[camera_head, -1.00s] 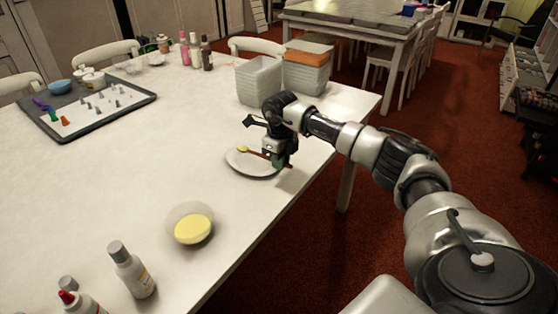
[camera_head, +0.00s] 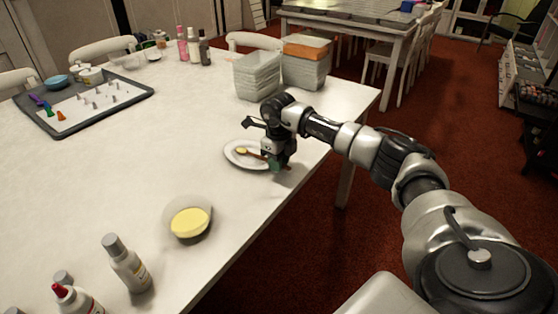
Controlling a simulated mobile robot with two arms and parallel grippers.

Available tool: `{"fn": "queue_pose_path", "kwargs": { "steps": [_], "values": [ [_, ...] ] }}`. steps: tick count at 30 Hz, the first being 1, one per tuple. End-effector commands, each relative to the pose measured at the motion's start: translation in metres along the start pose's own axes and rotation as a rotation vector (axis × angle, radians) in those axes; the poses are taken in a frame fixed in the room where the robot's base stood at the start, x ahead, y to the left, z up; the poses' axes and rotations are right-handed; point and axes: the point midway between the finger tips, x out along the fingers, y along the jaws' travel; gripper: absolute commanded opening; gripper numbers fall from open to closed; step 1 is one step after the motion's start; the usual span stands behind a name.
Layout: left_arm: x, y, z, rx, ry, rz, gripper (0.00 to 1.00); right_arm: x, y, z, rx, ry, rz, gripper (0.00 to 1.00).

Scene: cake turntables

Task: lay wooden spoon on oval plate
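The white oval plate (camera_head: 233,160) lies near the table's right edge. The wooden spoon (camera_head: 241,150) has its light bowl over the plate, low, seemingly at its surface. Its brown handle runs right into my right gripper (camera_head: 277,166), and the handle's end shows beyond the fingers. My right gripper points down at the plate's right side, with its fingers around the handle. They are too small and dark to tell whether they grip it. My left gripper is not in view.
A bowl with a yellow content (camera_head: 190,222) and bottles (camera_head: 127,263) stand at the front. A dark tray (camera_head: 130,102) with piping tips lies far left. The table's middle is clear.

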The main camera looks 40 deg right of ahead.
Motion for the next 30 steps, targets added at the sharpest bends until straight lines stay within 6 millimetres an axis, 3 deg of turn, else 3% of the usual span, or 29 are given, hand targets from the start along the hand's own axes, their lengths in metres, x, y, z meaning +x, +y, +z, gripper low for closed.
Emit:
{"fn": "queue_pose_path", "kwargs": {
  "steps": [3, 14, 24, 30],
  "values": [
    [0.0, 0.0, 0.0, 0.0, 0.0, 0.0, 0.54, 0.0, 0.0, 0.0, 0.0, 0.0, 0.0, 0.44],
    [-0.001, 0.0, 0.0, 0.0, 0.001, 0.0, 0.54, -0.009, 0.0, 0.001, 0.001, -0.003, 0.0, 0.44],
    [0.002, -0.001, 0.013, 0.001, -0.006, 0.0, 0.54, -0.073, 0.0, 0.001, 0.0, -0.004, -0.001, 0.44],
    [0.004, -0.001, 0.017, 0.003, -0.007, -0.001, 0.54, -0.1, 0.0, 0.0, 0.0, -0.001, -0.001, 0.44]
  ]
}}
